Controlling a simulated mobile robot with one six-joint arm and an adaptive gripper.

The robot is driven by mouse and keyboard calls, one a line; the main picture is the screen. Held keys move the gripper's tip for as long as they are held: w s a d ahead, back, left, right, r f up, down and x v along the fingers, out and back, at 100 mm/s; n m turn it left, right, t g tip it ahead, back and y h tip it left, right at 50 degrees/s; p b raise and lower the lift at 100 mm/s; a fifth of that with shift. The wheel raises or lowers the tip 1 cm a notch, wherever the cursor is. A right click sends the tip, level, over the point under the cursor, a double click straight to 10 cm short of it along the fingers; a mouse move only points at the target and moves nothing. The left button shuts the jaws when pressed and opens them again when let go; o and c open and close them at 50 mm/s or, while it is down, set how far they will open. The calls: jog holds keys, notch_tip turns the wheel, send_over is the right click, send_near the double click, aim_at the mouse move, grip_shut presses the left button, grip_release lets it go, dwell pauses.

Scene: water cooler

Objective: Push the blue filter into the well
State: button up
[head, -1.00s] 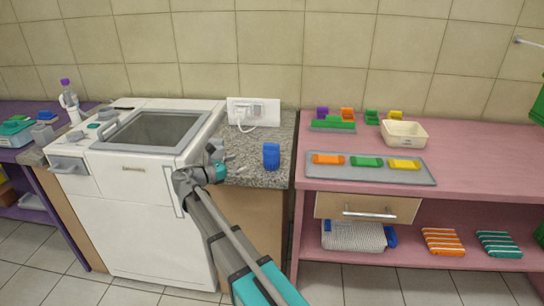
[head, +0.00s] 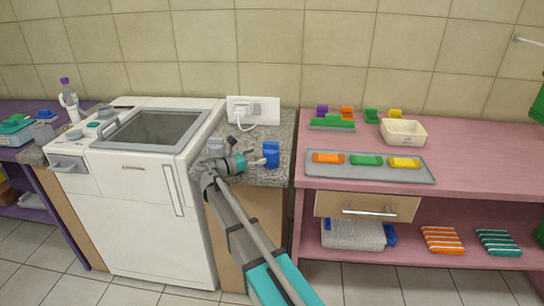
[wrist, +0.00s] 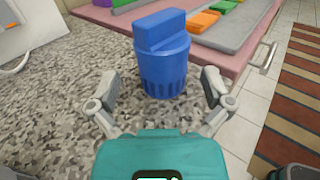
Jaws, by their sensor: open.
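The blue filter (head: 271,155) stands upright on the speckled counter, near its right edge, with a ribbed round body and a flat grip on top. In the wrist view the filter (wrist: 162,58) is just ahead of my gripper (wrist: 162,88), roughly centred between the two fingers. My gripper (head: 257,161) is open and empty, low over the counter and left of the filter in the head view. I cannot tell whether a finger touches it. The white machine (head: 140,215) at left has a dark square well (head: 158,127) in its top, framed by a grey rim.
A white wall socket with a plug (head: 252,110) is behind the counter (head: 288,130). A pink table (head: 470,160) on the right bears a grey tray (head: 425,178) with coloured blocks and a cream bin (head: 404,132). A bottle (head: 68,97) stands at the far left.

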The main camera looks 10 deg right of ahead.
aim_at(274, 151)
jog(key=shift+w+d, duration=0.25)
jog(key=shift+d, duration=0.45)
jog(key=shift+f+b+x, duration=0.2)
jog(key=shift+b+x, duration=0.05)
jog(key=shift+x, duration=1.05)
jog(key=shift+f+b+x, duration=0.2)
jog(key=shift+x, duration=1.1)
jog(key=shift+s, duration=0.1)
jog(key=c, duration=1)
jog(key=shift+o, duration=0.2)
jog(key=shift+r, duration=0.25)
